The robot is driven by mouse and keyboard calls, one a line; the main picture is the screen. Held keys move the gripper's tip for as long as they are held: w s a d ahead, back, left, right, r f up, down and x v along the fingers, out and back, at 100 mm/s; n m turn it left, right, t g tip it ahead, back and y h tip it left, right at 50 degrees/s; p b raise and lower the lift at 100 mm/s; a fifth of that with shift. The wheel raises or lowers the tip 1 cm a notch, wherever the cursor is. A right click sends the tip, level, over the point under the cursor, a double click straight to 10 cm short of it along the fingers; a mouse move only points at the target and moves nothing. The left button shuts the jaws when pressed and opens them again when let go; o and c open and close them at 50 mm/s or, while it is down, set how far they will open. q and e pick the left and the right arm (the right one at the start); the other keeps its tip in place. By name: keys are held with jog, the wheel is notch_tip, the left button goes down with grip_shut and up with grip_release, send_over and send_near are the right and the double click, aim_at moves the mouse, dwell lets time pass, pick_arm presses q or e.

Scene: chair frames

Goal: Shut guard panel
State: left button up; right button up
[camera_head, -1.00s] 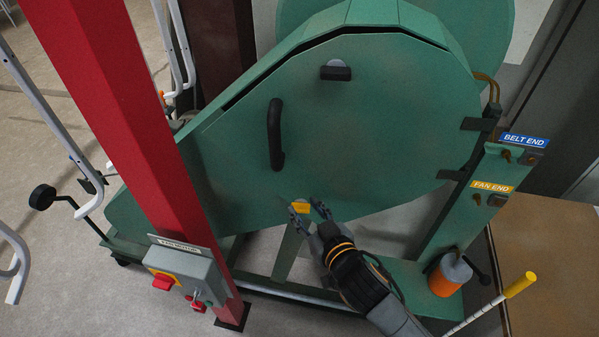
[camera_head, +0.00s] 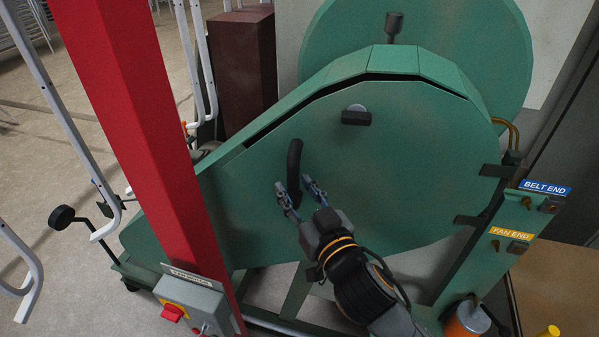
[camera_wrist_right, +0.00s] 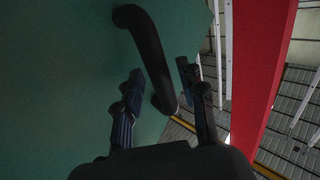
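The guard panel (camera_head: 400,160) is a big flat green plate with a black bar handle (camera_head: 294,165). A dark gap shows along its upper edge, between it and the green housing (camera_head: 395,60), so it looks slightly ajar. A black knob or latch (camera_head: 356,116) sits near its top. My right gripper (camera_head: 297,187) is open at the lower part of the handle, one finger on each side. In the right wrist view the handle (camera_wrist_right: 148,55) runs down between the spread fingers (camera_wrist_right: 157,90), with room beside it. My left gripper is not in view.
A red post (camera_head: 135,130) with a grey switch box (camera_head: 190,300) stands left, in front of the machine. White chair frames (camera_head: 60,110) hang at far left. A green post at right carries the BELT END (camera_head: 545,187) and FAN END (camera_head: 512,234) signs and black hinges (camera_head: 496,171).

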aim_at(301, 170)
jog(key=shift+w+a, duration=0.15)
jog(key=shift+w, duration=0.25)
jog(key=shift+c, duration=0.9)
grip_shut()
jog(key=shift+w+d+r+p, duration=0.1)
jog(key=shift+w+d+p, duration=0.15)
jog(key=shift+w, duration=1.1)
jog(key=shift+w+d+p, duration=0.15)
jog(key=shift+w+p, duration=0.05)
jog(key=shift+w, duration=1.1)
jog(key=shift+o, duration=1.8)
grip_release()
jog(key=shift+s+d, duration=0.1)
jog(key=shift+d, duration=0.05)
